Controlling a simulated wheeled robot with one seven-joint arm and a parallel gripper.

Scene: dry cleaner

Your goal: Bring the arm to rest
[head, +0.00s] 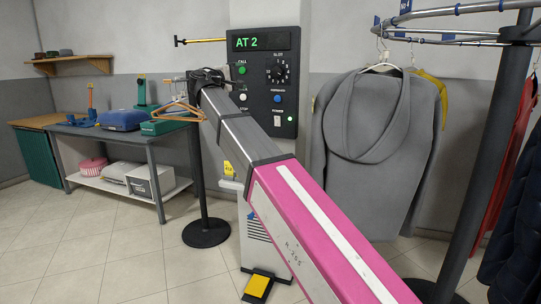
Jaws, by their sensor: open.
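My arm, pink and grey, reaches from the bottom right up toward the control panel in the head view. My gripper (206,76) is the dark end of the arm, just left of the panel. It looks small and its fingers are hard to make out. It is open, and I see nothing held in it. Wooden hangers (180,108) hang close to its left, on or near a dark stand (205,232). I cannot tell whether the gripper touches them. The control panel (283,85) shows "AT 2" in green.
A grey coat (372,150) hangs from a round rail (440,36) at right, beside a dark post (485,150). A workbench (150,137) with a blue bundle (121,119) stands at left. A yellow pedal (257,286) is on the floor. The tiled floor (90,245) at left is clear.

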